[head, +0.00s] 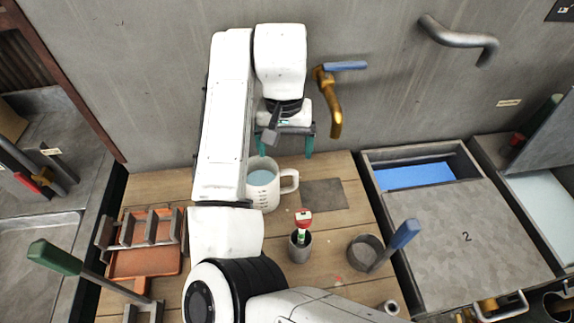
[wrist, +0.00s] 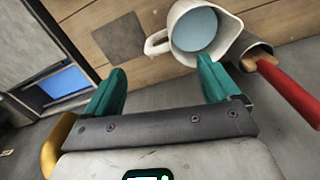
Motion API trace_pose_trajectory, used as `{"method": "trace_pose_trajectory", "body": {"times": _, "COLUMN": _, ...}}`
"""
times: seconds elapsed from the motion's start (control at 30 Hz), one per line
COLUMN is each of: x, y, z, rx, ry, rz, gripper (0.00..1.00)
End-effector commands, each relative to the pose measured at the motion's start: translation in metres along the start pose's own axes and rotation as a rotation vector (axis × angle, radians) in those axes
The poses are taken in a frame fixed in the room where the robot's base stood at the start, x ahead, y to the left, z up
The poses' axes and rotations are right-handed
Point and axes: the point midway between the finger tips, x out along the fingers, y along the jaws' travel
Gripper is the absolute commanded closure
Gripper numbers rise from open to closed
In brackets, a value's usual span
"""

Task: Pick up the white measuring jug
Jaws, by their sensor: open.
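The white measuring jug (head: 264,186) stands upright on the wooden table, with pale blue liquid inside and its handle pointing right in the head view. In the wrist view the jug (wrist: 188,38) is at the top, with its handle to the left. My gripper (head: 287,150) is above and behind the jug, near the wall, with teal fingers pointing down. In the wrist view my gripper (wrist: 158,85) is open and empty, its fingers spread apart. The jug lies beyond the fingertips and not between them. My arm partly covers the jug's left side in the head view.
A gold tap (head: 333,100) sticks out from the wall right of my gripper. A dark square plate (head: 323,195) lies right of the jug.

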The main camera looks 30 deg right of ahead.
Motion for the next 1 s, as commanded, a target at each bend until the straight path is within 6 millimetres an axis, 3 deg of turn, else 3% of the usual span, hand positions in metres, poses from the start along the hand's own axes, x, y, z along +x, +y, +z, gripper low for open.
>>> {"method": "trace_pose_trajectory", "body": {"times": 0.3, "x": 0.042, "y": 0.001, "z": 0.000, "rx": -0.001, "ry": 0.000, "rz": 0.006, "gripper": 0.11}}
{"method": "trace_pose_trajectory", "body": {"times": 0.63, "x": 0.063, "y": 0.000, "z": -0.001, "rx": 0.000, "ry": 0.000, "rz": 0.002, "gripper": 0.11}}
{"method": "trace_pose_trajectory", "body": {"times": 1.0, "x": 0.106, "y": -0.003, "z": -0.004, "rx": 0.000, "ry": -0.002, "rz": 0.001, "gripper": 0.11}}
